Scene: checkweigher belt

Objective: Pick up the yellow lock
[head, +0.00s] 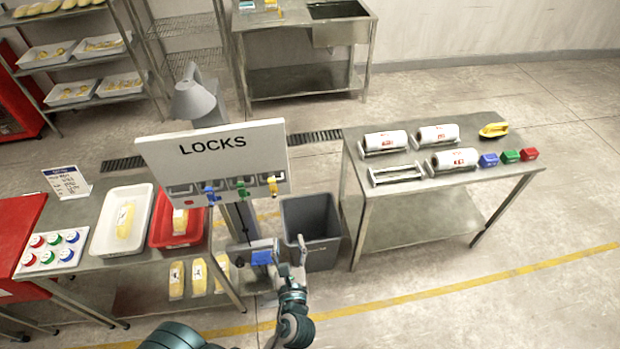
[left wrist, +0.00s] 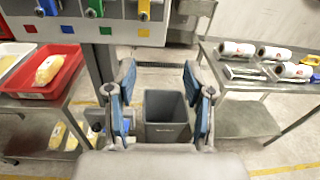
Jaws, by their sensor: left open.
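The yellow lock (head: 272,188) hangs at the right end of the row on the white LOCKS board (head: 215,163). Its lower part also shows at the top edge of the left wrist view (left wrist: 144,9). A green lock (head: 241,188) and a blue lock (head: 209,193) hang to its left. My left gripper (head: 287,247) is open and empty, below the board in the head view. In the left wrist view its two blue-padded fingers (left wrist: 158,75) stand wide apart, with the yellow lock above them and apart from them. My right gripper is not in view.
A grey bin (head: 322,258) stands on the floor past my left gripper. A steel table (head: 400,205) with film rolls is at right. A table at left holds a white tray (head: 103,245) and a red tray (head: 158,243). The floor at lower right is clear.

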